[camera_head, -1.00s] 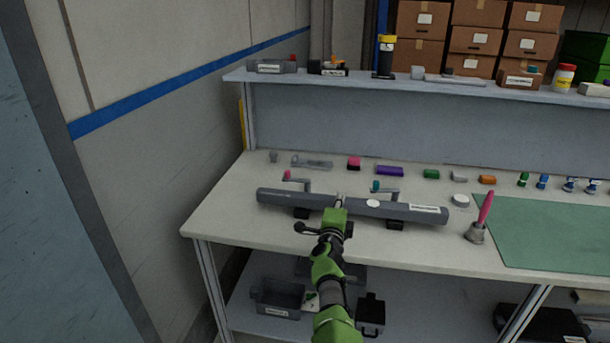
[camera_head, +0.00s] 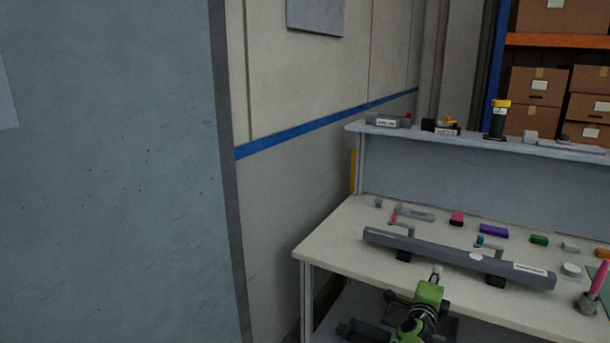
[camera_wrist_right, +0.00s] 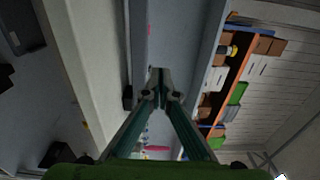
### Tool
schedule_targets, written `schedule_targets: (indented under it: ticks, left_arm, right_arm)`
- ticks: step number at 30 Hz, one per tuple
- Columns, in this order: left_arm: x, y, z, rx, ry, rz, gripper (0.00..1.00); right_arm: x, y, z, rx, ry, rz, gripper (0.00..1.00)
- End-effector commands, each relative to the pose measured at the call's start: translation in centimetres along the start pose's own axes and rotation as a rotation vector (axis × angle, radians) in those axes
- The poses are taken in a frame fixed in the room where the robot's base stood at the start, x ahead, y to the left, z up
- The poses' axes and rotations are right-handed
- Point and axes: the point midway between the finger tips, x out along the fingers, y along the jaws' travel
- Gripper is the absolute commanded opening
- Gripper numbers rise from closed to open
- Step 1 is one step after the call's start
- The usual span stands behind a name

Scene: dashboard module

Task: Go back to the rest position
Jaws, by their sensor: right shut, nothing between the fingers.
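My right gripper (camera_head: 435,275) is shut and empty in the head view, at the front edge of the workbench, just in front of the long grey dashboard module (camera_head: 440,258). The right wrist view shows its two fingers (camera_wrist_right: 160,75) meeting at the tips with nothing between them. The module lies across the bench (camera_head: 335,236) on dark supports, with a pink-tipped lever (camera_head: 395,218) and a teal-tipped lever (camera_head: 480,240) on its far side. My left gripper is not in view.
A shelf (camera_head: 480,143) above the bench carries small devices and a yellow-capped black cylinder (camera_head: 499,118). A purple block (camera_head: 494,230) and a green block (camera_head: 539,240) lie behind the module. A blue-grey panel (camera_head: 110,170) fills the left side. A pink-handled tool (camera_head: 600,278) stands at right.

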Motion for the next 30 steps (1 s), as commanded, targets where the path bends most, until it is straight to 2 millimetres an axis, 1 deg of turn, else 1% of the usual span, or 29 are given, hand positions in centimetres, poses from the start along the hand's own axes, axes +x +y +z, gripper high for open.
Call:
schedule_targets:
  ticks: [1,2,8,14,17,20,23,24,26,27,29,30]
  left_arm:
    - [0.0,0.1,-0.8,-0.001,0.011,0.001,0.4]
    - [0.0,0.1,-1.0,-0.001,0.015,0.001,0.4]
    - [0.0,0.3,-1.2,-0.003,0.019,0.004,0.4]
    - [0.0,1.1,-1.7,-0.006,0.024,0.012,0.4]
    - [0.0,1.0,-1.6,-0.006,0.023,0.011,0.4]
    - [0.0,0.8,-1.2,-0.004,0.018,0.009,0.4]
    - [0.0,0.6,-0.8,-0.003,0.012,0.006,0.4]
    - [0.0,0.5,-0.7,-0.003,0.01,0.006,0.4]
    - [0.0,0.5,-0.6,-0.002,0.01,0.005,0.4]
    - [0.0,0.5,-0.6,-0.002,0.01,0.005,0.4]
    - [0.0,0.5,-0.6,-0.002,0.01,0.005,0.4]
    - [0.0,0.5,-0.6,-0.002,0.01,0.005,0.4]
  right_arm:
    - [0.0,0.1,0.0,-0.002,-0.001,0.001,0.0]
    - [-0.2,0.9,0.1,-0.024,-0.01,0.009,0.0]
    - [-1.6,4.4,0.8,-0.137,-0.068,0.045,0.0]
    - [-3.7,9.4,1.5,-0.283,-0.145,0.095,0.0]
    - [-5.2,12.5,1.9,-0.37,-0.196,0.126,0.0]
    - [-7.3,16.4,2.0,-0.476,-0.259,0.165,0.0]
    - [-10.3,21.3,1.9,-0.603,-0.341,0.213,0.0]
    - [-11.9,23.6,1.7,-0.663,-0.382,0.237,0.0]
    - [-14.7,27.3,1.3,-0.757,-0.45,0.274,0.0]
    - [-16.6,29.6,0.9,-0.822,-0.497,0.298,0.0]
    - [-19.6,33.1,0.1,-0.91,-0.568,0.333,0.0]
    - [-21.7,35.2,-0.5,-0.967,-0.616,0.355,0.0]
